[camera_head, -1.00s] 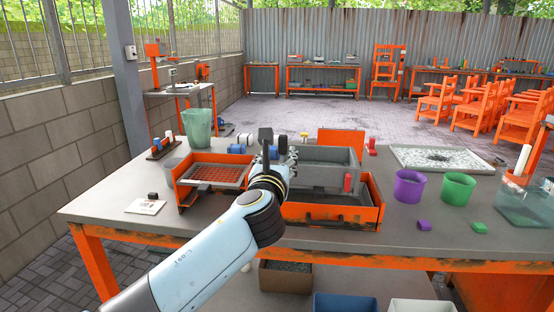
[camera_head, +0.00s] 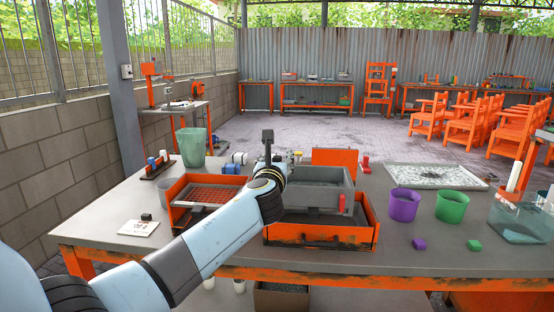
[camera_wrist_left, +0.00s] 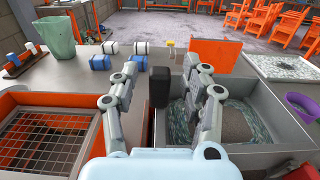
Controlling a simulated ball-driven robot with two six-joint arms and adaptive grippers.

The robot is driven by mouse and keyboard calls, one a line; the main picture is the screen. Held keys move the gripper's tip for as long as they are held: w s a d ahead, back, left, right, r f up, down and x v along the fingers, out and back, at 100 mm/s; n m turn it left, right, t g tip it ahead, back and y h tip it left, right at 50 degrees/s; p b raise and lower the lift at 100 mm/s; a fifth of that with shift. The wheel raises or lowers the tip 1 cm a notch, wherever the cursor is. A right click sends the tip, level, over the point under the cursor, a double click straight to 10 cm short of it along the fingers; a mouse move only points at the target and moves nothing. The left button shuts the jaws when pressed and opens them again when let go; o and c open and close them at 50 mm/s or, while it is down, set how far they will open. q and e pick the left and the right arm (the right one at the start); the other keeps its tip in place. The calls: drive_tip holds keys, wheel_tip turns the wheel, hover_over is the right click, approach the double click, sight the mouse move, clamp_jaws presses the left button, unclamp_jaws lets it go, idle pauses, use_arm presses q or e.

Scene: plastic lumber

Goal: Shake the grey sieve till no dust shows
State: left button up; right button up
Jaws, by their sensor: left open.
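The grey sieve (camera_head: 318,197) is a deep rectangular box resting over an orange frame. In the left wrist view the sieve (camera_wrist_left: 246,157) holds pale shredded bits around a grey-brown patch, perhaps dust. My left gripper (camera_head: 272,158) is at the sieve's left end. In the left wrist view its two fingers (camera_wrist_left: 160,100) are spread wide. A dark upright block (camera_wrist_left: 158,88) shows between them; I cannot tell whether they touch it. My right gripper is not in view.
An orange tray with a mesh (camera_head: 208,194) stands left of the sieve. A green bin (camera_head: 193,148) and blue-and-white rolls (camera_head: 238,158) are behind. Purple (camera_head: 404,205) and green (camera_head: 451,207) cups stand right.

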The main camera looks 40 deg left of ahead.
use_arm(q)
drive_tip(key=shift+x, duration=1.05)
drive_tip(key=shift+c, duration=0.2)
clamp_jaws()
